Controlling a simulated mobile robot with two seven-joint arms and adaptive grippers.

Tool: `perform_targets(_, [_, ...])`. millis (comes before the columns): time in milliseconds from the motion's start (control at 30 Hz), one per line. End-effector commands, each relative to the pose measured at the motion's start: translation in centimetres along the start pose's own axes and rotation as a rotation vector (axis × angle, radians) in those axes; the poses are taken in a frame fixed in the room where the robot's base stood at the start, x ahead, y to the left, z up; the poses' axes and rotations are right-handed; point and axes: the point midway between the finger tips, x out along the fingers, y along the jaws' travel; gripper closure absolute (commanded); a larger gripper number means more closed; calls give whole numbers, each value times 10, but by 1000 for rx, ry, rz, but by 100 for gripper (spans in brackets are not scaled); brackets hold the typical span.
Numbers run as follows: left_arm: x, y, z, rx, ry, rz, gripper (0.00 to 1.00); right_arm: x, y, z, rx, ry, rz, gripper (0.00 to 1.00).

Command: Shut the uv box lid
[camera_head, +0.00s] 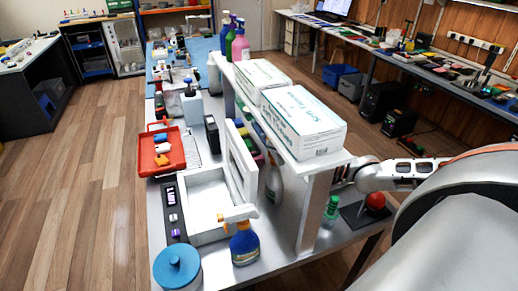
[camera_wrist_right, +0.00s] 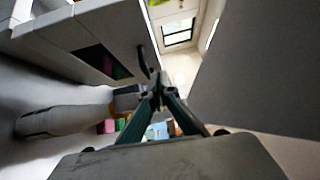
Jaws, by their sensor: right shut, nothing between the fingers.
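The white UV box (camera_head: 207,193) stands on the bench, with a dark display panel (camera_head: 173,212) along its left side. Its framed lid (camera_head: 241,158) is open and stands roughly upright at the box's right edge. My right gripper (camera_wrist_right: 158,92) is shut and empty, its fingertips together in the wrist view. In the head view my right arm comes in from the right, and the gripper is mostly hidden behind the shelf's end panel. The gripper is apart from the lid, on the shelf side. My left gripper is not in view.
A shelf (camera_head: 318,200) with white cartons (camera_head: 302,120) stands right of the lid. A blue-and-orange spray bottle (camera_head: 244,240) stands at the box's front right corner. A blue round tub (camera_head: 177,268) is in front. A red tray (camera_head: 162,150) lies behind the box.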

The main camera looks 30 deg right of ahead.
Motion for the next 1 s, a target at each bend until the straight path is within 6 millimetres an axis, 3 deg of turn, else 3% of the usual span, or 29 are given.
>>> perform_targets(167, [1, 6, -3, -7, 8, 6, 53, 14, -1, 1, -1, -2, -4, 100])
perform_targets(433, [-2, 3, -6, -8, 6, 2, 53, 35, -2, 24, 1, -1, -4, 100])
perform_targets(1000, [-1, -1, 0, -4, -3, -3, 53, 41, 0, 28, -1, -2, 0, 100])
